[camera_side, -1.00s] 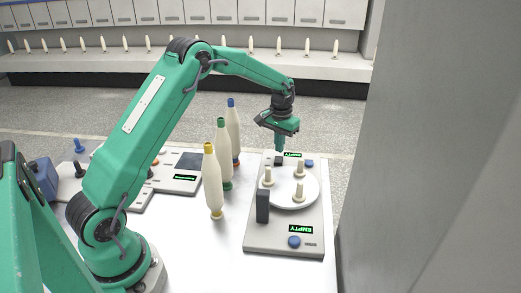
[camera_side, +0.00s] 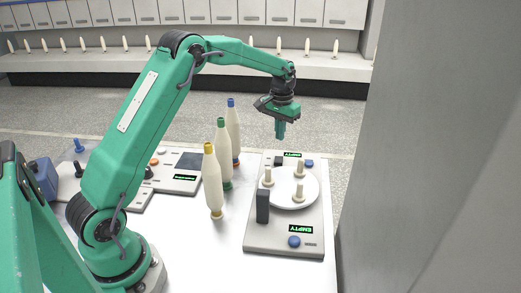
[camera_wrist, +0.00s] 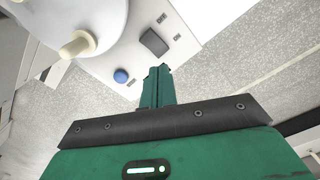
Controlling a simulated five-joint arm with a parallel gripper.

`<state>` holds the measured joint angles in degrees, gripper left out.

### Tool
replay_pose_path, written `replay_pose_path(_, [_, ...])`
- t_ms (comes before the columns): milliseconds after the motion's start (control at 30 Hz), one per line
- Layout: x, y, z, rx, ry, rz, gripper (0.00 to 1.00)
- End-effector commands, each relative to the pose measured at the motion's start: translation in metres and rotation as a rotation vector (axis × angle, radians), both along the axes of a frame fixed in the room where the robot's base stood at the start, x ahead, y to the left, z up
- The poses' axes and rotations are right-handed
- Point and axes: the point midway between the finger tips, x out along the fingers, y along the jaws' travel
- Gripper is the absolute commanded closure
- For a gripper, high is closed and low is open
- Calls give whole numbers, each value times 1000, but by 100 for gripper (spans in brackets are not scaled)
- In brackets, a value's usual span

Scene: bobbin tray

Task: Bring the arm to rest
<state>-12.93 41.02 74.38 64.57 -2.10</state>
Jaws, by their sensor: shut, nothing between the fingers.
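My gripper (camera_side: 280,131) is shut and empty in the side view. It hangs pointing down above the far end of the tray unit (camera_side: 284,239), clear of it. In the wrist view the shut fingers of my gripper (camera_wrist: 158,72) point toward the edge of the unit, near a dark block (camera_wrist: 154,42) and a blue button (camera_wrist: 121,75). The unit carries a white round plate (camera_side: 291,204) with several cream pegs, and its pegs hold no bobbins.
Three bobbins stand left of the unit: yellow-topped (camera_side: 213,180), green-topped (camera_side: 223,153) and blue-topped (camera_side: 233,130). Two displays on the unit (camera_side: 300,230) read EMPTY. A grey wall (camera_side: 430,150) rises at the right.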

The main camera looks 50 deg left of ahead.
Motion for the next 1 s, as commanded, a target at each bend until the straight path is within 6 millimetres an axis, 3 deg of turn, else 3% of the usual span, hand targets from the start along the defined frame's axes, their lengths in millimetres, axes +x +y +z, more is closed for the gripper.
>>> replay_pose_path(267, [-1,-1,2,1,-2,-1,100])
replay_pose_path(467, [-7,-7,17,4,-20,-11,100])
replay_pose_path(667, [-26,-21,50,13,-59,-32,100])
replay_pose_path(1000, [-76,-50,109,28,-145,-78,100])
